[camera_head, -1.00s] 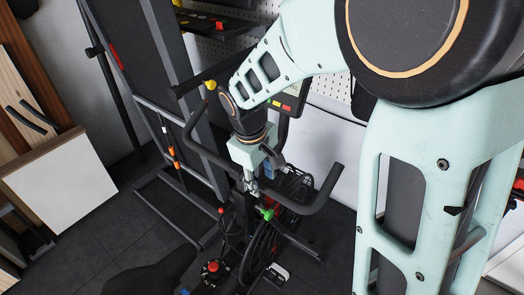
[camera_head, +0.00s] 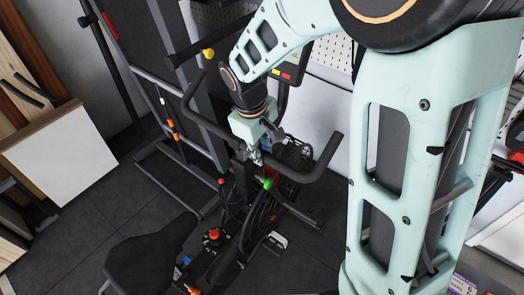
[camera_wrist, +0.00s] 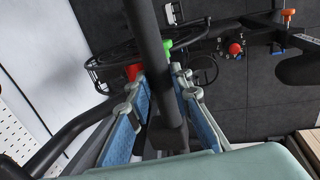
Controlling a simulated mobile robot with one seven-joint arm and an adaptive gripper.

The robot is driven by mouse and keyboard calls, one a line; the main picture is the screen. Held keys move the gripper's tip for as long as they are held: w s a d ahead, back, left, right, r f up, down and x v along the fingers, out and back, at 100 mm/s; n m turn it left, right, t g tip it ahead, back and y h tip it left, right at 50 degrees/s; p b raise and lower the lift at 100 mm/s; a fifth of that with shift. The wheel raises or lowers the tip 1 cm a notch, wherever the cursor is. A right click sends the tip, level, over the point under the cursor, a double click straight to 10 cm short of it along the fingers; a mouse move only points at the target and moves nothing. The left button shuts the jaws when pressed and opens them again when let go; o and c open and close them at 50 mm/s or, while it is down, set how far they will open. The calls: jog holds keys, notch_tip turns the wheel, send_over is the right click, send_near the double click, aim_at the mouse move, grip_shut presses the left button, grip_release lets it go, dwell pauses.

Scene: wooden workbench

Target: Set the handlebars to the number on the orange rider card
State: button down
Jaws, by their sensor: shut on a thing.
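The black handlebars (camera_head: 322,165) of an exercise bike stand in the middle of the head view, with curved grips to both sides. My gripper (camera_head: 257,153) is at the middle of the handlebars, reached from above. In the wrist view, a black bar of the handlebars (camera_wrist: 150,45) passes between the two blue-padded fingers of my gripper (camera_wrist: 158,85), which is shut on it. A small printed card with a purple patch (camera_head: 462,285) shows at the lower right; its print is too small to read. I cannot make out an orange card or a handlebar scale.
A green knob (camera_head: 267,183) sits just below the handlebars. A red knob (camera_head: 213,235) and the black seat (camera_head: 150,255) are lower on the bike. A dark rack frame stands behind at left; a white-fronted cabinet (camera_head: 70,150) is far left.

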jog(key=shift+r, duration=0.1)
notch_tip(320, 180, up, 6)
jog(key=p, duration=0.3)
jog(key=shift+p, duration=0.3)
jog(key=c, duration=1.7)
grip_release()
jog(key=shift+c, duration=0.2)
notch_tip(320, 180, up, 12)
jog(key=s+a, duration=0.1)
jog(key=s, duration=0.1)
jog(key=shift+a, duration=0.25)
